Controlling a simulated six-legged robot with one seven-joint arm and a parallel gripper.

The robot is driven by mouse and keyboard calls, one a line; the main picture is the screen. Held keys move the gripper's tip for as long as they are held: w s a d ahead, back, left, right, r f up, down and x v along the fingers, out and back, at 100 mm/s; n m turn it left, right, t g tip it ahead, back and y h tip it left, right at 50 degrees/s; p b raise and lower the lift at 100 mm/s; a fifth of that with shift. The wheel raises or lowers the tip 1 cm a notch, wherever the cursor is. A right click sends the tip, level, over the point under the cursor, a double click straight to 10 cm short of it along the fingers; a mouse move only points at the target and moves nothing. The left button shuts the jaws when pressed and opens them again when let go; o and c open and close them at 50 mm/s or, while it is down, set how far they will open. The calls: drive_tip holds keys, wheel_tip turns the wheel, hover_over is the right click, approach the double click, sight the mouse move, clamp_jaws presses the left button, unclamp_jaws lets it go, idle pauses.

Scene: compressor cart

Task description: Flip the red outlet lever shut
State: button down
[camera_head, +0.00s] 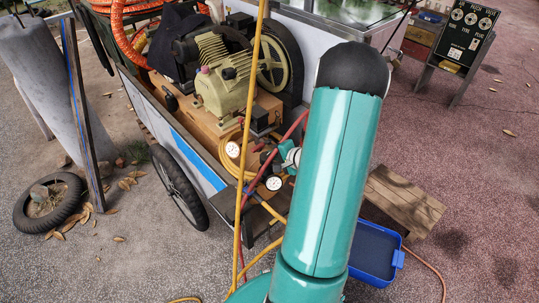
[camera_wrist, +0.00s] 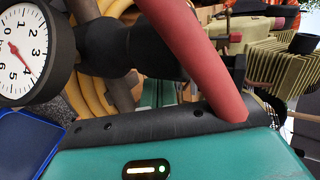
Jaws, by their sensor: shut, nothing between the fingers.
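A thick red bar (camera_wrist: 200,55) crosses the wrist view diagonally, close to the camera; I cannot tell whether it is the outlet lever or the red hose. Black fittings (camera_wrist: 105,45) sit left of it, with a white dial gauge (camera_wrist: 18,52) at the far left. In the head view, two gauges (camera_head: 233,150) (camera_head: 273,183) mark the outlet area beside the cart; the lever is not clear there. My gripper (camera_head: 290,155) is by these fittings, largely hidden behind my teal arm. It is shut and empty; its fingertips and any contact are hidden.
The compressor (camera_head: 222,75) stands on the cart above the fittings. A yellow hose (camera_head: 250,110) hangs in front, and a red hose (camera_head: 292,128) runs beside the gauges. A wooden stool (camera_head: 405,200) and blue tray (camera_head: 374,250) are at right. Open pavement lies beyond.

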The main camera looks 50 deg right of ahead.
drive_tip(key=a+v, duration=0.1)
drive_tip(key=v, duration=0.9)
drive_tip(key=shift+s+a, duration=0.2)
drive_tip(key=shift+s, duration=0.05)
drive_tip(key=shift+r, duration=0.1)
drive_tip(key=w+a+r+n+g+y, duration=0.3)
drive_tip(key=a+r+n, duration=0.25)
drive_tip(key=a, duration=0.55)
drive_tip(key=w+a+r+n+g+y, duration=0.2)
drive_tip(key=w+a+r+n+y, duration=0.3)
drive_tip(key=a, duration=0.7)
drive_tip(key=s+a+r+n+g+h, duration=0.1)
drive_tip(key=s+a+r+n+h, duration=0.6)
drive_tip(key=s+a+r, duration=0.4)
drive_tip(key=shift+a+r+h, duration=0.3)
drive_tip(key=shift+a+h, duration=0.2)
drive_tip(key=shift+a, duration=0.75)
